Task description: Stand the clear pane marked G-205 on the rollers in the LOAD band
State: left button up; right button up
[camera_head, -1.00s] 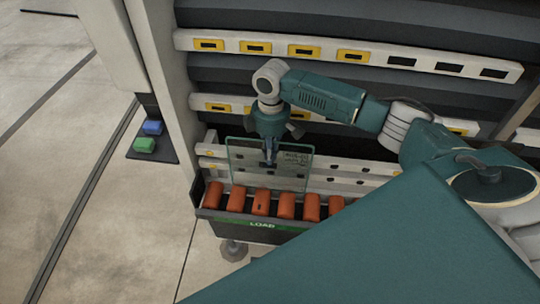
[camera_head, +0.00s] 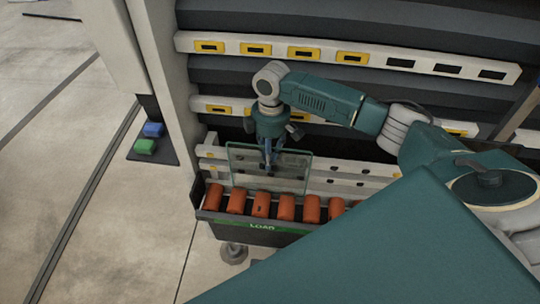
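The clear pane (camera_head: 292,173) stands near upright just behind the row of orange rollers (camera_head: 286,207). Its lower edge is near the rollers, but I cannot tell whether it touches them. No marking can be read on it now. The green LOAD band (camera_head: 262,226) runs along the front of the roller trough, below the pane. My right gripper (camera_head: 268,168) points down at the middle of the pane's upper part, its fingers overlapping the glass. Whether they still pinch it is too small to tell. My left gripper is out of view.
Pale rails with yellow-framed slots (camera_head: 257,49) cross the washer behind my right arm. A light upright post (camera_head: 160,85) stands left of the trough. A blue button (camera_head: 153,129) and a green button (camera_head: 145,146) sit beyond it.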

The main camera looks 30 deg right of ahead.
jog(key=shift+s+d+f, duration=0.2)
jog(key=shift+s+f, duration=0.05)
jog(key=shift+f, duration=0.3)
jog(key=shift+w+r, duration=0.1)
jog(key=shift+r, duration=0.25)
notch_tip(320, 180, up, 12)
jog(key=w, duration=0.1)
jog(key=shift+w+d, duration=0.15)
jog(key=shift+d, duration=0.05)
jog(key=shift+r, duration=0.1)
jog(key=shift+r, duration=0.1)
notch_tip(320, 180, up, 10)
jog(key=p, duration=1.2)
jog(key=shift+w+d, duration=0.3)
jog(key=shift+w, duration=0.15)
